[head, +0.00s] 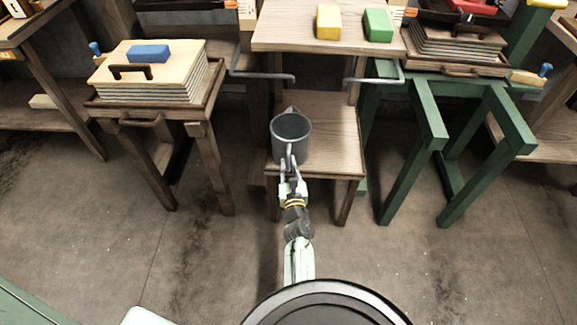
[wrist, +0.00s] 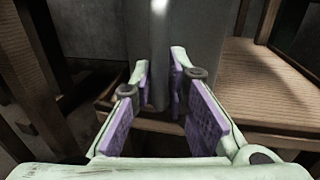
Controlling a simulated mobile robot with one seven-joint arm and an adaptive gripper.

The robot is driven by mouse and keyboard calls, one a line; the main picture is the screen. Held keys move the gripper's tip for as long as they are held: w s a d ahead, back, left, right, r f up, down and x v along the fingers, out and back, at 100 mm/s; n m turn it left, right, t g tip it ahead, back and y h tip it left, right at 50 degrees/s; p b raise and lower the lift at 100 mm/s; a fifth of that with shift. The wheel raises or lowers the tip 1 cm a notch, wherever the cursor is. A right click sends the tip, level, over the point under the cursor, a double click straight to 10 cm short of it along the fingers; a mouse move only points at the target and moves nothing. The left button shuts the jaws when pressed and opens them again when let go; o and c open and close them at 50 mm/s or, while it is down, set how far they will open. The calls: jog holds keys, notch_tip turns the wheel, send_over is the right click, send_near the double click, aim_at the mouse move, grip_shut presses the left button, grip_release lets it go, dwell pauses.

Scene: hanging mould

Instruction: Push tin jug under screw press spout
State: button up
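The grey tin jug (head: 291,135) stands upright on a low wooden shelf (head: 335,135), near its left side. Its handle faces me, and its spout points away. My gripper (head: 290,175) is at the front of the jug. In the wrist view the jug's body (wrist: 205,45) fills the upper middle. The jug's handle (wrist: 159,85) stands between the purple-padded fingers of my gripper (wrist: 160,75). The pads come close to the handle on both sides; whether they press on it cannot be told. No press spout is clearly visible.
A wooden table top (head: 285,35) with a yellow block (head: 328,22) and a green block (head: 378,25) overhangs the back of the shelf. Metal bars (head: 262,76) stick out on both sides. Stacked moulds on stands flank it. The shelf's right side is clear.

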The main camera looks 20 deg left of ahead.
grip_shut()
jog(key=shift+w, duration=0.1)
jog(key=b, duration=0.2)
send_near(292, 130)
jog(key=shift+w+a+f, duration=0.15)
jog(key=shift+w+a, duration=0.2)
jog(key=shift+a, duration=0.35)
jog(key=shift+w+a+f, duration=0.15)
jog(key=shift+w+a, duration=0.25)
jog(key=shift+a, duration=0.3)
jog(key=shift+w+d+b+x, duration=0.2)
jog(key=shift+b+x, duration=0.7)
jog(key=shift+x, duration=0.7)
jog(key=shift+w+d+b+x, duration=0.1)
jog(key=shift+d+b+x, duration=0.2)
jog(key=shift+b+x, duration=1)
jog(key=shift+w+d+b+x, duration=0.1)
jog(key=shift+d+b+x, duration=0.3)
jog(key=shift+x, duration=1.55)
jog(key=shift+a, duration=0.15)
jog(key=o, duration=0.5)
grip_release()
jog(key=shift+r, duration=0.15)
jog(key=shift+o, duration=0.2)
